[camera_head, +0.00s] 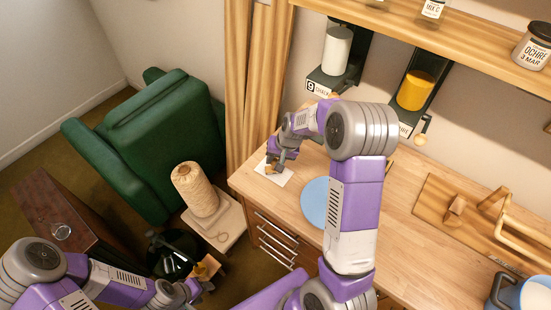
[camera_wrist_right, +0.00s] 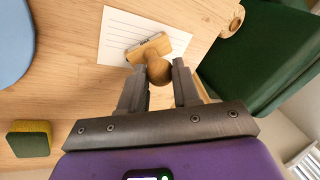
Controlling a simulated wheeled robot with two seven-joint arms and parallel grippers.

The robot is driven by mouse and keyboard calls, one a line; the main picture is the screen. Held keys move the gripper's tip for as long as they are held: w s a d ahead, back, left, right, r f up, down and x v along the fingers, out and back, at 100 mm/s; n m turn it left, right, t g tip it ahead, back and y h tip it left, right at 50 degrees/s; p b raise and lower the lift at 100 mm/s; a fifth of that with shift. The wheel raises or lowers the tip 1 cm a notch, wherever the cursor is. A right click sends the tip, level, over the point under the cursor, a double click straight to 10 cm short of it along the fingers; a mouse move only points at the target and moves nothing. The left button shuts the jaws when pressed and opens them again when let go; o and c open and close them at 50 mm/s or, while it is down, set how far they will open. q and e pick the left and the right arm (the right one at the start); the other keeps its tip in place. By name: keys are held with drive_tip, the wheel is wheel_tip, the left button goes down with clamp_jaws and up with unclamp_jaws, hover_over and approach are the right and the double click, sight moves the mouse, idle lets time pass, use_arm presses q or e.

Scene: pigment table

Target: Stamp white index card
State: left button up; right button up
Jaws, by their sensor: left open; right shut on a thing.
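A white lined index card (camera_wrist_right: 118,28) lies on the wooden table near its left edge; in the head view it shows as a small white patch (camera_head: 274,178). A wooden stamp (camera_wrist_right: 148,48) with a round knob handle is held by my right gripper (camera_wrist_right: 158,82). The jaws are shut on the knob. The stamp's block overlaps the card in the wrist view; I cannot tell whether it touches the card. In the head view my right gripper (camera_head: 276,163) is right over the card. My left gripper (camera_head: 208,279) is open, low at the left, away from the table.
A round blue disc (camera_head: 316,201) lies right of the card. A yellow-green sponge (camera_wrist_right: 30,139) lies on the table. A twine spool (camera_head: 196,190) and green armchair (camera_head: 160,135) stand left of the table.

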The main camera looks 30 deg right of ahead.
wheel_tip(320, 180, up, 7)
drive_tip(key=p, duration=0.5)
idle(0.3)
drive_tip(key=shift+a+f, duration=0.1)
idle(0.5)
